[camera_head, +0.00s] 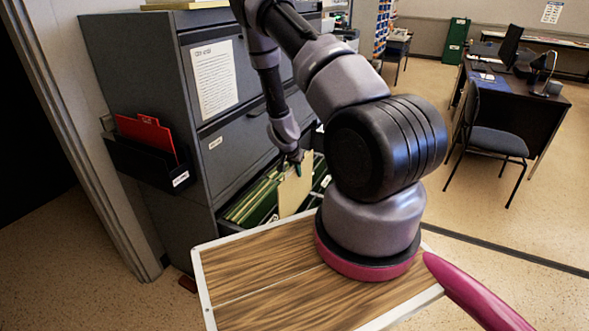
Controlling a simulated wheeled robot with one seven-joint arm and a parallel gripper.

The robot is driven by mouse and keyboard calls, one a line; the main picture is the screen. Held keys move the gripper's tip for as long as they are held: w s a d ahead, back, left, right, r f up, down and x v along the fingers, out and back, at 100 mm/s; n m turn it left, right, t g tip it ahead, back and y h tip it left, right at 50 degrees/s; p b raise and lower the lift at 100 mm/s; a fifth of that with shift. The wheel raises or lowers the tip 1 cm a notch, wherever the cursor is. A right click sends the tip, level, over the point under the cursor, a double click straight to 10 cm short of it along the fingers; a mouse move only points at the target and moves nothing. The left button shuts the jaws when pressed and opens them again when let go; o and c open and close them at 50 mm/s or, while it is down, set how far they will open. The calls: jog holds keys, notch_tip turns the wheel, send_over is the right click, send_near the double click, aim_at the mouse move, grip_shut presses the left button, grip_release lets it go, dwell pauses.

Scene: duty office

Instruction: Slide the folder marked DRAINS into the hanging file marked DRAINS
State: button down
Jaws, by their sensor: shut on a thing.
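My gripper (297,166) is shut on the upper edge of a cream folder (293,192). The folder hangs roughly upright, slightly tilted, at the open lower drawer (223,222) of the grey filing cabinet. Its lower part overlaps the drawer in the picture; I cannot tell how deep it is between the files. Green hanging files (252,203) fill the drawer to the left of the folder, and more show to its right. Any marking on the folder and the labels on the hanging files are too small to read. My arm hides part of the drawer's right side.
A dark wall pocket (150,165) with red folders (147,134) is on the cabinet's left side. My wood-topped base stands just in front of the drawer. A chair (493,140) and desk (525,95) stand at the right, with clear floor before them.

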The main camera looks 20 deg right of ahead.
notch_tip(320, 180, down, 21)
dwell(2.3)
jog(key=c, duration=0.9)
grip_release()
jog(key=shift+r, duration=3.5)
